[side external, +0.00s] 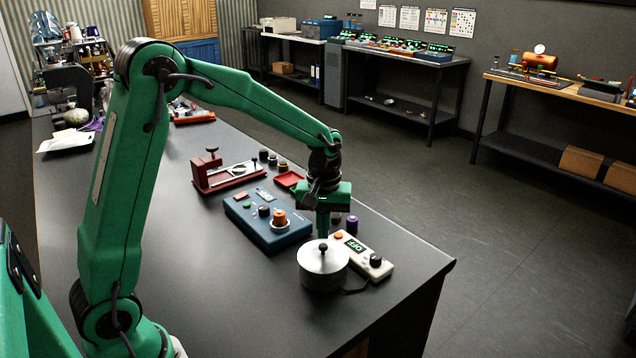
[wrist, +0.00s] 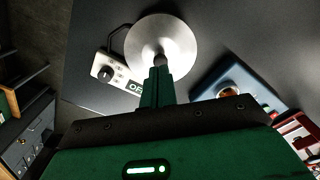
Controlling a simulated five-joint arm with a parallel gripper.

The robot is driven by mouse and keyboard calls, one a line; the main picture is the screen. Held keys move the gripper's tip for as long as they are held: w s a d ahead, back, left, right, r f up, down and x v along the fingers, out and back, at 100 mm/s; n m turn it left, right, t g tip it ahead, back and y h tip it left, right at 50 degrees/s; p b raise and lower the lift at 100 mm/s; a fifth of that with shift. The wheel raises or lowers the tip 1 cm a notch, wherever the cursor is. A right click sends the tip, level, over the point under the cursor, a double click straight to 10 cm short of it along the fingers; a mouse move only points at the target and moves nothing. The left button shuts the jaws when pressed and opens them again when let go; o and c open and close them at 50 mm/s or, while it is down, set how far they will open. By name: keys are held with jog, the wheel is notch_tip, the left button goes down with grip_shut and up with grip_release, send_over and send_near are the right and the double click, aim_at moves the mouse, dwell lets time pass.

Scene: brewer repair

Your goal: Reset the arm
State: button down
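My green arm reaches over the black bench, and my gripper (side external: 322,232) points down near the lidded silver pot (side external: 323,272).
A white control box (side external: 362,256) reading OFF stands beside the pot. A blue box with knobs (side external: 267,218), a red fixture (side external: 222,178) and several small knobs stand farther back. The front left of the bench top (side external: 230,300) is clear.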

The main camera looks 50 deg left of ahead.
jog(key=shift+r, duration=2.35)
jog(key=shift+s+r, duration=0.1)
jog(key=s+d+r+m+t, duration=0.1)
jog(key=s+r+m, duration=0.3)
jog(key=s, duration=0.6)
jog(key=s+d+r+m+t, duration=0.1)
jog(key=s+r+m+t, duration=0.3)
jog(key=s, duration=0.6)
jog(key=shift+s+d+m+t, duration=0.2)
jog(key=shift+s+m+t, duration=0.1)
jog(key=shift+s+m, duration=0.15)
